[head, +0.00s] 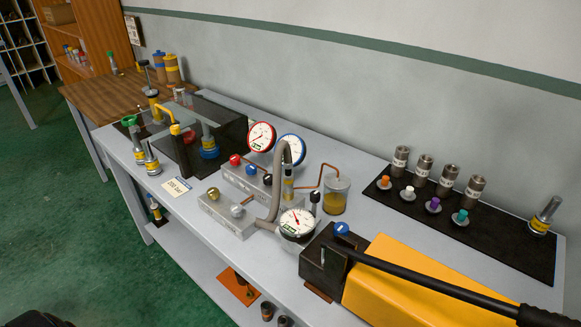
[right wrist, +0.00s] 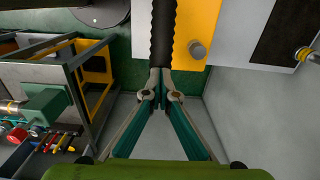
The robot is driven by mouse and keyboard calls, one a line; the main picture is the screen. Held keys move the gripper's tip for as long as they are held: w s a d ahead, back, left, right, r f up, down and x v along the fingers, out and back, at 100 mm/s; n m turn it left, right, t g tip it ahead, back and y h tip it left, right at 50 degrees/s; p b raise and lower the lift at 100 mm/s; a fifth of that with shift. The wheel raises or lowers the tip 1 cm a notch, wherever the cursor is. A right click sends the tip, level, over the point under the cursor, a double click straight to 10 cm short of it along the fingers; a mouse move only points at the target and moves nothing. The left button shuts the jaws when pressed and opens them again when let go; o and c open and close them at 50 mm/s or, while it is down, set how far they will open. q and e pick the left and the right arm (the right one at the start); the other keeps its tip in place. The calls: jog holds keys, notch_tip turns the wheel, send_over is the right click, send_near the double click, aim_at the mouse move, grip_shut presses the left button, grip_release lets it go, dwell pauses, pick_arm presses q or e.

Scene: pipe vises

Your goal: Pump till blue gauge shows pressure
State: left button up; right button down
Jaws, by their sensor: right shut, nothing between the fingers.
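The blue-rimmed gauge (head: 292,148) stands behind the manifold block, partly covered by a grey hose; its needle is too small to read. The yellow hand pump (head: 405,285) lies at the front right of the bench. Its long black lever (head: 440,286) slopes down to the right, with a blue knob (head: 342,228) near its hinge end. In the right wrist view my right gripper (right wrist: 160,78) is shut and empty, its fingertips at the end of the black ribbed lever grip (right wrist: 163,35); contact is unclear. My left gripper is not seen.
A red-rimmed gauge (head: 262,136) and a black-based gauge (head: 298,223) stand near the valve block (head: 228,214). A jar (head: 336,194) of amber liquid is beside them. Metal fittings stand on a black mat (head: 475,235) at right. Vises fill the bench's left end.

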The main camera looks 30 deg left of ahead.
jog(key=shift+d+f+b, duration=0.25)
jog(key=shift+f+b, duration=0.35)
jog(key=shift+f, duration=0.4)
jog(key=shift+s, duration=0.1)
jog(key=f+b, duration=0.2)
jog(key=d+f+b, duration=0.1)
jog(key=f+b, duration=0.1)
jog(key=shift+s+f, duration=0.1)
jog(key=shift+f, duration=0.25)
jog(key=f+b, duration=0.4)
jog(key=shift+d+f, duration=0.2)
jog(key=shift+f, duration=0.15)
jog(key=shift+s, duration=0.1)
